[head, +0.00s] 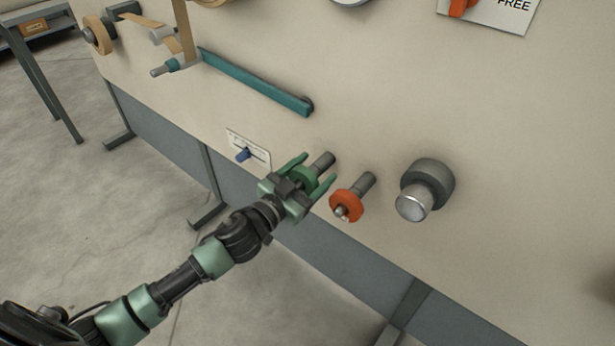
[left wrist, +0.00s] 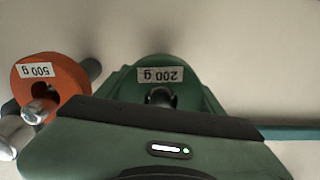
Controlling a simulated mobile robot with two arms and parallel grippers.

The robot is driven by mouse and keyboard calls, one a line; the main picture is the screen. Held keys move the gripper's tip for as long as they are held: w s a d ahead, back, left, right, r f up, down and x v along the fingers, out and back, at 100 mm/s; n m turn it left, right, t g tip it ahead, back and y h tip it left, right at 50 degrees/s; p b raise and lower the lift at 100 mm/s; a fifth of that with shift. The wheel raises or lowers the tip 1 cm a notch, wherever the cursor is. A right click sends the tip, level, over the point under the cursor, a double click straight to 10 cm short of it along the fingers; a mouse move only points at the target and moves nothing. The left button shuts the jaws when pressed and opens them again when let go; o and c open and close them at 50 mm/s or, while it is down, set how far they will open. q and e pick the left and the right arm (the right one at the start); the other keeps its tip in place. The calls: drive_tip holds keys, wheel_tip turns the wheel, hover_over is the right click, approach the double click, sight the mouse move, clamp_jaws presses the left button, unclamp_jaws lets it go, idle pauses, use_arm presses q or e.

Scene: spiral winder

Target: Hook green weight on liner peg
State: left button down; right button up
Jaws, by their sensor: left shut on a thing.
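The green weight (head: 306,179) is a disc held between the fingers of my left gripper (head: 317,170). Its 200 g label faces the left wrist view (left wrist: 160,74), upside down there. My left gripper is shut on it, close to the panel. A dark grey peg (head: 323,161) sticks out of the panel right behind the weight. In the left wrist view a dark round end shows at the weight's middle; I cannot tell how far the weight is on the peg. My right gripper is not in view.
An orange 500 g weight (head: 346,205) hangs on a neighbouring peg (head: 366,182), close to my left gripper. A dark knob with a silver face (head: 412,203) is farther right.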

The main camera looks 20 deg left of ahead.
use_arm(q)
drive_tip(key=shift+w+d+f, duration=0.1)
drive_tip(key=shift+w, duration=0.15)
drive_tip(key=shift+c, duration=0.8)
unclamp_jaws()
drive_tip(key=shift+f, duration=0.1)
